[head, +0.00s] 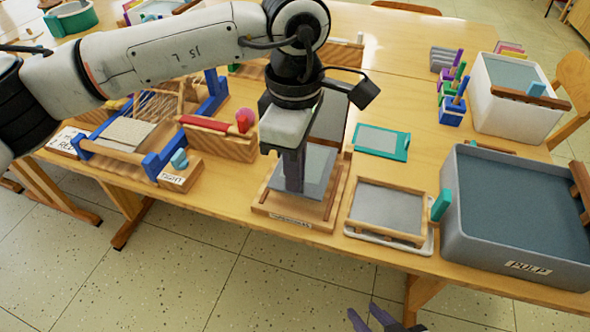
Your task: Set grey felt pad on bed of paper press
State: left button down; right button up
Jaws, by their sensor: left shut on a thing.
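The paper press (335,225) is a wooden frame with a label on its front edge, near the middle of the table's front. My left gripper (293,187) points down over the press and is shut on the grey felt pad (319,168). The pad is a flat grey sheet over the bed, inside the wooden rails. I cannot tell whether it touches the bed, and the gripper hides part of it. My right gripper (371,318) shows only its purple fingers at the bottom edge. They are apart and empty, over the floor in front of the table.
A framed grey screen (388,208) on a white tray stands right of the press, with a large grey pulp vat (480,240) beyond it. A teal-framed screen (382,141) lies behind. A blue and wooden loom (120,150) and a red-topped wooden box (205,122) stand to the left.

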jog(key=shift+s+f, duration=0.15)
dwell(0.3)
pick_arm(q)
jog(key=shift+f+b, duration=0.4)
jog(key=shift+f, duration=0.2)
pick_arm(e)
jog(key=shift+s+f, duration=0.25)
jog(key=shift+f, duration=0.4)
jog(key=shift+w+r, duration=0.1)
jog(key=shift+w, duration=0.1)
pick_arm(q)
jog(key=shift+b, duration=0.35)
pick_arm(e)
jog(key=shift+w, duration=0.2)
jog(key=shift+s, duration=0.1)
pick_arm(q)
jog(key=shift+f+b, duration=0.7)
jog(key=shift+f, duration=0.05)
pick_arm(e)
jog(key=shift+s+f, duration=0.25)
jog(key=shift+f, duration=0.7)
